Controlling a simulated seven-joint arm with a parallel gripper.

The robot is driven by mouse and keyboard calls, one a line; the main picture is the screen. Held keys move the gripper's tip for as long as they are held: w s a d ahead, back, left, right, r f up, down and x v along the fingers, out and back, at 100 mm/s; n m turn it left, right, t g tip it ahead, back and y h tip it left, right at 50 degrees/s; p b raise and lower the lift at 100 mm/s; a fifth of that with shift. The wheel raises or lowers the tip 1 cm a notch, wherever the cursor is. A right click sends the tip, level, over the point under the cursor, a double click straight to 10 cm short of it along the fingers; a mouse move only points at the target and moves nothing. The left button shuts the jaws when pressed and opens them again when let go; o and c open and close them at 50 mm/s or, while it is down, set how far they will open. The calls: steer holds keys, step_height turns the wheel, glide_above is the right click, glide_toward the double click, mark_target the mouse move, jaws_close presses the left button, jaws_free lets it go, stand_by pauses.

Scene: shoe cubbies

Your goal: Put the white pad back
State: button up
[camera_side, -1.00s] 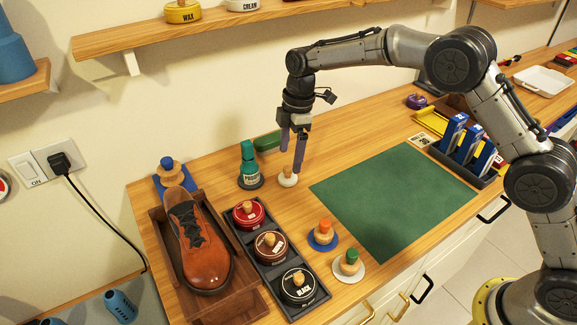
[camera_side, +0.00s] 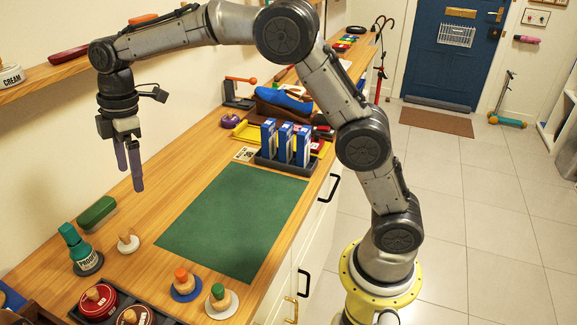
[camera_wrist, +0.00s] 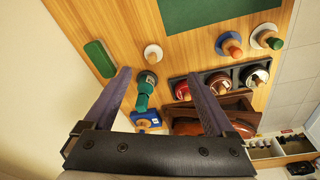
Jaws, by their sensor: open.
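A small white pad with a plain wooden knob (camera_side: 130,246) sits on the wooden bench, left of the green mat; it also shows in the wrist view (camera_wrist: 153,52). A second white pad, with a green-topped knob (camera_side: 221,304), sits at the bench's front edge beside a blue pad with an orange-topped knob (camera_side: 186,289). My gripper (camera_side: 130,172) is open and empty, above the bench and the plain-knobbed pad. In the wrist view its fingertips (camera_wrist: 158,76) spread to either side of the green bottle, with that pad beyond them.
The green bottle (camera_side: 80,253) and a green block (camera_side: 96,213) stand close to the plain-knobbed pad. Polish tins (camera_side: 97,301) sit in a dark tray at front left. The green mat (camera_side: 235,220) is bare. Blue boxes (camera_side: 285,143) stand in a rack behind it.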

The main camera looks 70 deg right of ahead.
steer(key=s+d+r+m+t, duration=0.1)
steer(key=s+d+r+m, duration=0.4)
steer(key=s, duration=0.5)
steer(key=s+d+f+m+t, duration=0.1)
steer(key=s+d+m, duration=0.2)
steer(key=s, duration=0.8)
steer(key=s+d+f+m+t+h, duration=0.1)
steer(key=s+m, duration=0.4)
steer(key=s, duration=0.7)
steer(key=shift+s+d+f+t, duration=0.3)
steer(key=shift+d+f+t, duration=0.35)
steer(key=shift+d, duration=0.55)
steer(key=shift+r, duration=0.1)
